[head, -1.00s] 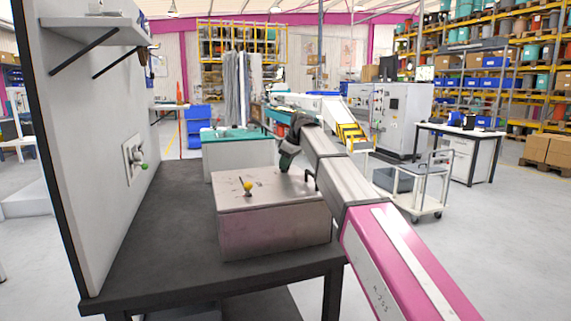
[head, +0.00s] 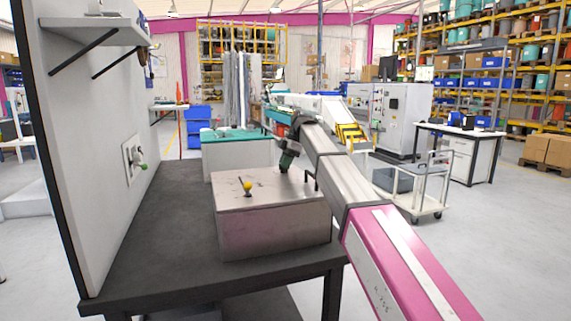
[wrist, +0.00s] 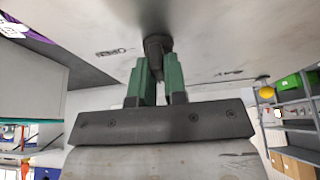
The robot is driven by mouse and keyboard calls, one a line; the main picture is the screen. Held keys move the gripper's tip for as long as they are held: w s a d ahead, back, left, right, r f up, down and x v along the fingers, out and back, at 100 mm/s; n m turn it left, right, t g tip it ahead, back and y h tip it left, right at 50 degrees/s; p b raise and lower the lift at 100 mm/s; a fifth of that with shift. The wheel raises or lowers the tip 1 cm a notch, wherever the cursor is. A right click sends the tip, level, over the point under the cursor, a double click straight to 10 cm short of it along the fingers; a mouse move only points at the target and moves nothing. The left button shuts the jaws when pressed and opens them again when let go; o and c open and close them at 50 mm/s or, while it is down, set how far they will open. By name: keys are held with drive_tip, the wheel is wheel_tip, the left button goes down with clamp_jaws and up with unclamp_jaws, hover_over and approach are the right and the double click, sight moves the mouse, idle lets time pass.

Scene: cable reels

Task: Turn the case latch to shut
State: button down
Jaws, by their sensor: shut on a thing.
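The case (head: 272,230) is a grey metal box on the dark bench, with its lid down. My gripper (head: 285,169) is at the back right part of the lid, pointing down onto it. In the wrist view, the green fingers of my gripper (wrist: 156,72) are closed around a dark latch knob (wrist: 155,44) that stands on the lid (wrist: 200,35). The fingers cover part of the latch, and its turned position is hard to tell. Small dark markings (wrist: 110,52) lie on the lid on either side of it, too small to read.
A yellow-knobbed lever (head: 248,187) stands on the lid, left of my gripper. A panel with a green-knobbed switch (head: 140,166) rises at the left. A teal-topped box (head: 235,145) stands behind the case. The bench (head: 165,240) left of the case is clear.

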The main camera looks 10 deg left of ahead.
drive_tip(key=shift+s+f+n, duration=0.25)
drive_tip(key=shift+f+n, duration=0.05)
drive_tip(key=shift+f, duration=0.05)
drive_tip(key=c, duration=1.2)
unclamp_jaws()
drive_tip(key=shift+o, duration=0.2)
drive_tip(key=shift+w+a, duration=0.1)
drive_tip(key=shift+w+r, duration=0.1)
drive_tip(key=shift+r, duration=0.2)
drive_tip(key=v, duration=1.1)
